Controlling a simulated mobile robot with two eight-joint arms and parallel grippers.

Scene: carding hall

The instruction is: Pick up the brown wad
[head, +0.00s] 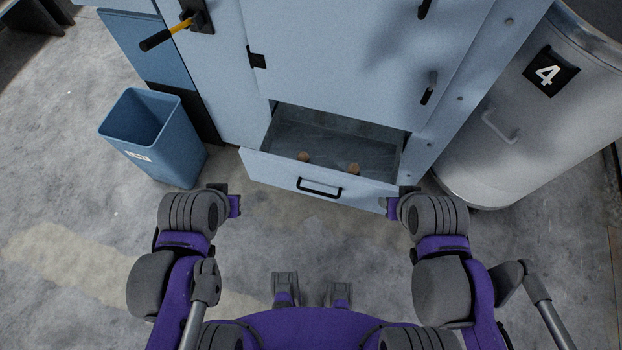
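Two small brown wads lie in the open drawer (264,166) at the foot of the light blue machine. One wad (304,156) is left of the middle, and the other wad (353,168) is further right and a little nearer the drawer front. My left gripper (235,206) is outside the drawer, by its front left corner. My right gripper (392,207) is outside by its front right corner. Neither gripper touches a wad. The fingers are mostly hidden by the wrists, so their opening does not show.
The drawer front has a black handle (319,188). A blue bin (175,148) stands on the floor at left. A large grey drum (540,130) marked 4 stands at right. The machine (330,55) rises behind the drawer. Concrete floor in front is clear.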

